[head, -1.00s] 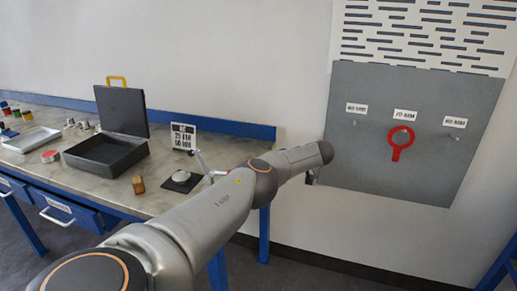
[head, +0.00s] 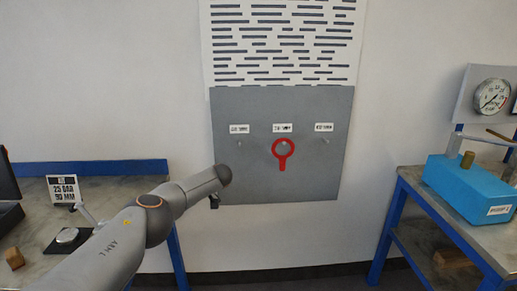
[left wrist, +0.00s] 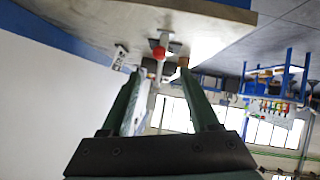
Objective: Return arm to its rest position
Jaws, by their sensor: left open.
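My left arm (head: 118,245) reaches in from the lower left in the head view, over the near end of the left bench. Its wrist (head: 212,182) is in front of the lower left corner of the grey wall board (head: 240,180). My left gripper (head: 214,202) shows only as a small dark part there. In the left wrist view the left gripper (left wrist: 163,85) has its two fingers apart, with nothing clearly held. A red-tipped part (left wrist: 159,54) on the bench shows beyond the fingertips. My right gripper is not in view.
A red ring tag (head: 283,154) hangs under the board's middle label. The left bench (head: 110,195) carries a sign card (head: 65,190) and a wooden block (head: 15,258). At right, a bench holds a blue box (head: 470,185) near a gauge (head: 491,96). Floor between benches looks clear.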

